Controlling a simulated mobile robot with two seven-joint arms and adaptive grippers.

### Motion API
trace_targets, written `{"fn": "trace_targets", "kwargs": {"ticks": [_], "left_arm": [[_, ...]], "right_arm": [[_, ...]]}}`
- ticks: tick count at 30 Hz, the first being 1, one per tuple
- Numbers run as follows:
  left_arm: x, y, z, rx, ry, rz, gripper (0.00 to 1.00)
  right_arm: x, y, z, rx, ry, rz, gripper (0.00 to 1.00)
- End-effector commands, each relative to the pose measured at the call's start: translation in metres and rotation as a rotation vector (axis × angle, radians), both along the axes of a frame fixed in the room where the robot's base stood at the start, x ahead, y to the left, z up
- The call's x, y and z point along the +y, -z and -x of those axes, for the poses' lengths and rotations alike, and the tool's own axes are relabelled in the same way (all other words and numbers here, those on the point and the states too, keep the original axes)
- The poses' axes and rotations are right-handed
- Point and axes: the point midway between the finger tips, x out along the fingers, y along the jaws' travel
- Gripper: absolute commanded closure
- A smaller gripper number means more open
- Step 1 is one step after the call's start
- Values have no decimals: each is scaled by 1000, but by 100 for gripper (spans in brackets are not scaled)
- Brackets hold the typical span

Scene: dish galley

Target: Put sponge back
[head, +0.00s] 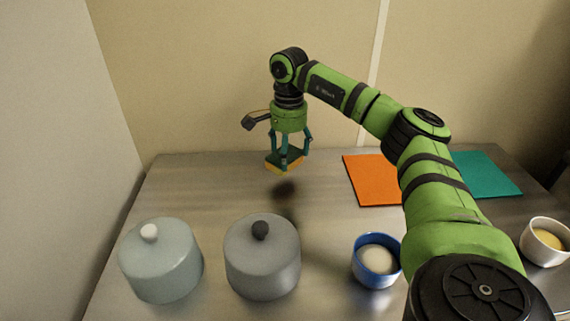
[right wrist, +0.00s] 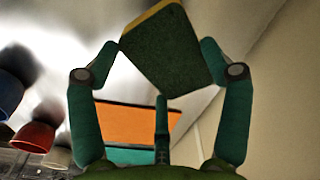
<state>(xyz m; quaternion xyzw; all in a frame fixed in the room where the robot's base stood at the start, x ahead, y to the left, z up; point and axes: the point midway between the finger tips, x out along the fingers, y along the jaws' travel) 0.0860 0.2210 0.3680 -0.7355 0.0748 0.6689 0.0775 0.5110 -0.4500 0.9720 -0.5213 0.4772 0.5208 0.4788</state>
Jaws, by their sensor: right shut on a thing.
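The sponge (head: 284,166), yellow on one side and dark green on the other, hangs above the steel counter (head: 215,190), with a dark shadow on the counter under it. My right gripper (head: 287,156) points down and is shut on the sponge. In the right wrist view, the sponge (right wrist: 163,48) sits tilted between the two fingertips of my right gripper (right wrist: 165,60), its dark green face towards the camera. My left gripper is not in view.
An orange mat (head: 370,180) and a teal mat (head: 487,174) lie right of the sponge. In front stand a pale blue lidded pot (head: 162,268), a grey lidded pot (head: 262,268), a blue bowl (head: 376,281) and a white bowl (head: 540,256). The counter's back left is clear.

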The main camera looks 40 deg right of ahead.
Motion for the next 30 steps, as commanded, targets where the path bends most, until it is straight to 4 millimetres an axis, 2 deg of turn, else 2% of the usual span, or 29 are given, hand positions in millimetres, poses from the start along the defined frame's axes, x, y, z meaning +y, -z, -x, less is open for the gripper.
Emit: {"fn": "trace_targets", "kwargs": {"ticks": [5,12,19,20,21,30], "left_arm": [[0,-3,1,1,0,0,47],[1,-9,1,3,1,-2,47],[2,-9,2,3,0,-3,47],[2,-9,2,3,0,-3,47],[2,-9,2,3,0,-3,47],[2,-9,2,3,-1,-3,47]], "right_arm": [[6,11,-5,4,1,0,47],[6,42,-4,3,2,0,47],[6,46,-5,1,1,0,47],[6,46,-5,2,1,0,17],[6,46,-5,2,1,0,1],[6,46,-5,1,1,0,0]]}}
